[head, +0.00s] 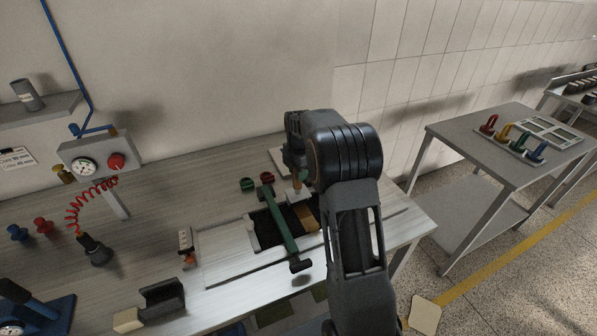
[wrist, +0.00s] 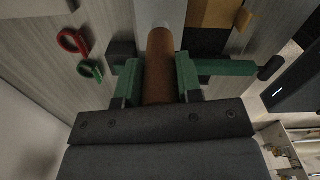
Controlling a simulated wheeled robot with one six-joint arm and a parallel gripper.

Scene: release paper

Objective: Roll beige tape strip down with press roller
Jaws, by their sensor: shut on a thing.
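My gripper (head: 296,172) is shut on a brown cylindrical handle, which I take to be the press roller's (wrist: 160,65). In the wrist view the handle lies between the green fingers. A pale part (head: 298,194) shows below the gripper in the head view and at the handle's far end in the wrist view; whether it touches the surface below is unclear. A tan piece (head: 306,219) lies beside a black area on the bench, just below the gripper; it also shows in the wrist view (wrist: 215,12). I cannot tell whether it is the beige tape strip.
A green bar (head: 280,228) with dark ends crosses the black area (head: 262,228) close to my gripper. Red and green rings (head: 248,184) lie behind it. A pale plate (head: 228,256) covers the bench at left. A side table (head: 505,130) stands right, across open floor.

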